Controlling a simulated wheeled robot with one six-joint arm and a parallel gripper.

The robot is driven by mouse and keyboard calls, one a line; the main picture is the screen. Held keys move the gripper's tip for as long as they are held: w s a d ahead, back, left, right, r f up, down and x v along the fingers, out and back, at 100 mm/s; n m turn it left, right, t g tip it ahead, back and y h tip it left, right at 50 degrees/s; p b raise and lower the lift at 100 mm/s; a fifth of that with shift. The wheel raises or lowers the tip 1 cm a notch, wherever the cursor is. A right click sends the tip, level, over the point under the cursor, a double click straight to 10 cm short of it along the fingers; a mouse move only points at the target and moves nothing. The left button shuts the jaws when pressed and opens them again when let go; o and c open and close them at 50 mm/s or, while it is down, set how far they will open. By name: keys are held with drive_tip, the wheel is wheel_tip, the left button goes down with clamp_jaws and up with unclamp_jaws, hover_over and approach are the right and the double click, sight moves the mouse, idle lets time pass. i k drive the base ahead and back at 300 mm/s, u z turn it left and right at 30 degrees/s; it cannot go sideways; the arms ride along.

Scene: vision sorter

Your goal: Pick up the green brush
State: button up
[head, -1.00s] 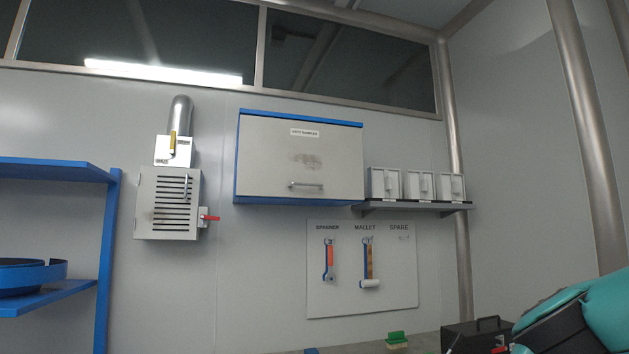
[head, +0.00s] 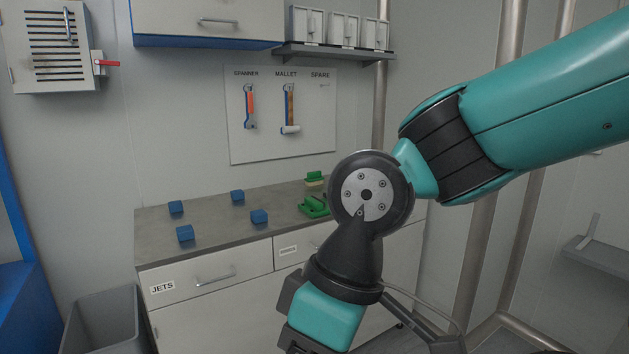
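The green brush (head: 314,178), a green block-like top over a pale tan underside, sits at the back right of the grey worktop (head: 160,240) in the head view. It is just left of my arm's round dark joint, and nothing holds it. A second green item (head: 313,207) lies in front of it, partly hidden by that joint; its kind is unclear. My arm comes in from the right and bends down in front of the worktop's right part.
Several blue blocks (head: 237,197) are spread over the left and middle worktop. Drawers (head: 205,279), one labelled JETS, are below it. A grey bin (head: 104,318) stands at the lower left. A tool board (head: 280,148) and a wall cabinet (head: 210,22) hang above.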

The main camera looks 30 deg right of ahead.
sight(313, 178)
drive_tip(key=z, duration=0.45)
drive_tip(key=i, duration=0.45)
drive_tip(key=z, duration=1)
drive_tip(key=i, duration=0.7)
drive_tip(key=z, duration=0.35)
drive_tip(key=i, duration=1.5)
drive_tip(key=u, duration=1.25)
drive_tip(key=i, duration=0.6)
drive_tip(key=u, duration=0.55)
